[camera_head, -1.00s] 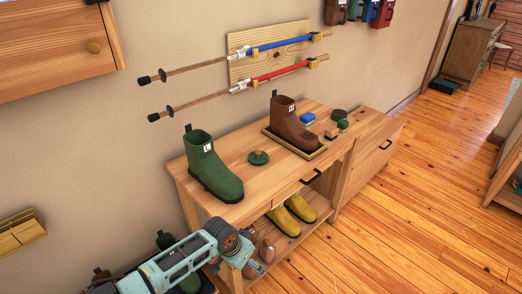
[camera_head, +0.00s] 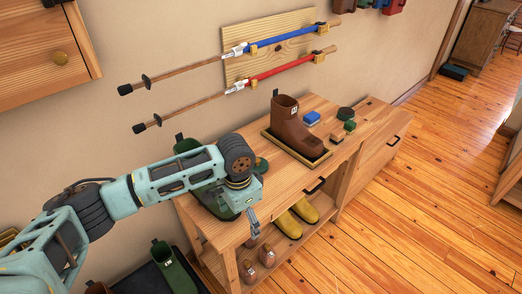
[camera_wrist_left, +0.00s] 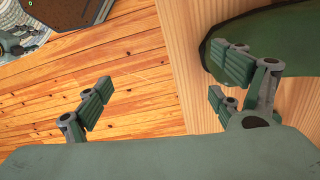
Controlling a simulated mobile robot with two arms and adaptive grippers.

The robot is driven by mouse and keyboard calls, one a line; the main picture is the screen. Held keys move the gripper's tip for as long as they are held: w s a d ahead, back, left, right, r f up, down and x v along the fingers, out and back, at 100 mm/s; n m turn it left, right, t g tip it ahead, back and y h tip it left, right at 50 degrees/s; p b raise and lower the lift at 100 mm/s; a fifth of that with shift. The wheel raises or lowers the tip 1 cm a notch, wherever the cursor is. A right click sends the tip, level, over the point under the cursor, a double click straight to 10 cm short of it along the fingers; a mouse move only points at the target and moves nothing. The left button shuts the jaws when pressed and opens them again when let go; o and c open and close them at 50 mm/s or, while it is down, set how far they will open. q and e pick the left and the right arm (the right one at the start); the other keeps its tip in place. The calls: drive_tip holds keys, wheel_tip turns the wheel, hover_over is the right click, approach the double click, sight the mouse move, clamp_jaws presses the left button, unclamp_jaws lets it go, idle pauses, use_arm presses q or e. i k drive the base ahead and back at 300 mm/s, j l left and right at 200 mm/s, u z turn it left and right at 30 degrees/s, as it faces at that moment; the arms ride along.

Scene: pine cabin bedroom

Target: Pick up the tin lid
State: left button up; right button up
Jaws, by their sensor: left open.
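A round dark green piece that looks like the tin lid (camera_head: 262,165) lies on the wooden bench top, partly hidden behind my left wrist. Another round dark green piece, perhaps the tin (camera_head: 346,113), stands at the back right of the bench. My left gripper (camera_head: 254,222) hangs at the bench's front edge, in front of the lid and apart from it. In the left wrist view its fingers are spread and empty, over the bench edge and floor. The lid cannot be made out there. My right gripper is not in view.
The green boot (camera_head: 188,145) is mostly hidden behind my left arm; it also shows in the wrist view (camera_wrist_left: 290,38). A brown boot (camera_head: 292,130) stands on a tray right of the lid. A blue block (camera_head: 312,118) and small brushes lie beyond. Yellow boots (camera_head: 288,224) are on the shelf below.

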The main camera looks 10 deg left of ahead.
sight(261, 165)
drive_tip(key=i, duration=1)
